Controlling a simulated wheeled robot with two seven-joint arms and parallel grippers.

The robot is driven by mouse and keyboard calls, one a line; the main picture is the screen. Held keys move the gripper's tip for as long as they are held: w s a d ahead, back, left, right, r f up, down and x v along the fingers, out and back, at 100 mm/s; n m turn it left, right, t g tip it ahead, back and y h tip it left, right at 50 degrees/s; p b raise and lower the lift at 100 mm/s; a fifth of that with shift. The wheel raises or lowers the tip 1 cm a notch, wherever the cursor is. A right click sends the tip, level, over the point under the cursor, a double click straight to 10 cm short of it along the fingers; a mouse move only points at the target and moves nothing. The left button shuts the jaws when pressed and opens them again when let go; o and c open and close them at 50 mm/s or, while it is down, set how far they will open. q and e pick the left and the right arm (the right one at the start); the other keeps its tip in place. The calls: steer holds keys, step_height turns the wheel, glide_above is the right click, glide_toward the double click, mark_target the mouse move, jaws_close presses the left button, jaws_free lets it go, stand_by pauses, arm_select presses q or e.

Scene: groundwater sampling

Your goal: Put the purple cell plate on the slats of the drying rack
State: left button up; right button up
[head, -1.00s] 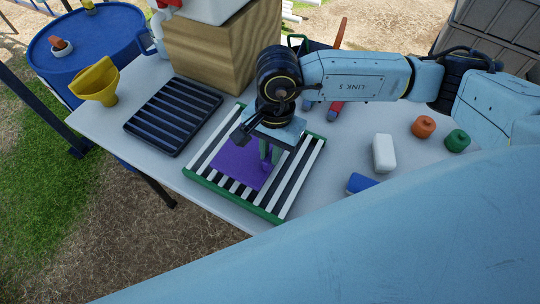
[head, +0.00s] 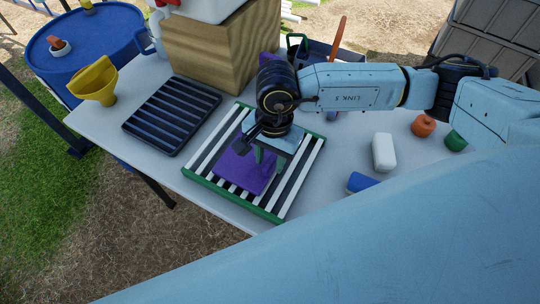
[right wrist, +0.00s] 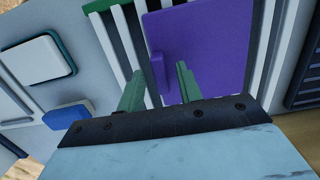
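The purple cell plate (head: 238,170) lies over the white slats of the green-ended drying rack (head: 204,184); whether it rests fully on them is hard to tell. In the right wrist view the plate (right wrist: 205,45) has a small upright tab (right wrist: 158,74). My right gripper (head: 267,160) is low over the plate's right side. In the right wrist view its green fingers (right wrist: 160,82) stand apart on either side of the tab, with visible gaps. My left gripper is not in view.
A black ribbed tray (head: 172,114) lies left of the rack. A yellow funnel (head: 95,80) and wooden box (head: 207,48) stand farther back. A white block (head: 384,152), blue block (head: 361,182), orange cap (head: 423,125) and green cap (head: 455,141) are to the right.

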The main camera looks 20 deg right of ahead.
steer(key=shift+r, duration=0.1)
step_height(320, 180, up, 12)
steer(key=d, duration=0.1)
steer(key=shift+w, duration=0.45)
